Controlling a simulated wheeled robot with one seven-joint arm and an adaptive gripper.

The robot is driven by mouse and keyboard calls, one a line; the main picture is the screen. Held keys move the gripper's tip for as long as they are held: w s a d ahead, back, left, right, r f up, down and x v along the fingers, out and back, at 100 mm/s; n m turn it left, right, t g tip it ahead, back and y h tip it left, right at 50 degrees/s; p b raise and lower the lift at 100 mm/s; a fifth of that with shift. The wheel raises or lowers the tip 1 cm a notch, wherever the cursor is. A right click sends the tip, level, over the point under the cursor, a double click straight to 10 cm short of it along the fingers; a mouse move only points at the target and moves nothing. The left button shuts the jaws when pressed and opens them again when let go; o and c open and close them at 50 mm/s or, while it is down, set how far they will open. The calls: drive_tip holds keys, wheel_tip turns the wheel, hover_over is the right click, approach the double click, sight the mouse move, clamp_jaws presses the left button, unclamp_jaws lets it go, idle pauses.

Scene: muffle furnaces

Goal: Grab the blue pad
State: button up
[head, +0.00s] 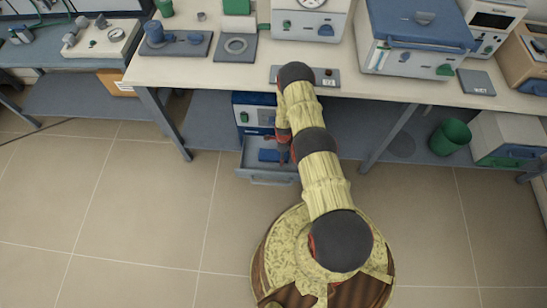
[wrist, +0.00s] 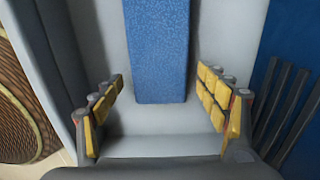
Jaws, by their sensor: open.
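The blue pad (wrist: 158,50) is a long textured block lying in the open grey drawer (wrist: 108,15). It runs from the top of the wrist view to between my fingertips. My gripper (wrist: 165,100) is open, with a yellow-padded finger on each side of the pad's near end and a gap on both sides. In the head view the pad (head: 270,155) shows as a small blue patch in the drawer (head: 270,178) under the bench, and my arm hides part of that area.
The drawer's walls stand close around my gripper. A blue-and-white cabinet (head: 254,112) is above the drawer. The bench (head: 215,73) overhangs it, with its legs to either side. A green bin (head: 450,136) stands at the right. The tiled floor at left is clear.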

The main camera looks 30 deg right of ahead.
drive_tip(key=shift+f, duration=0.1)
drive_tip(key=shift+c, duration=1.1)
drive_tip(key=c, duration=0.8)
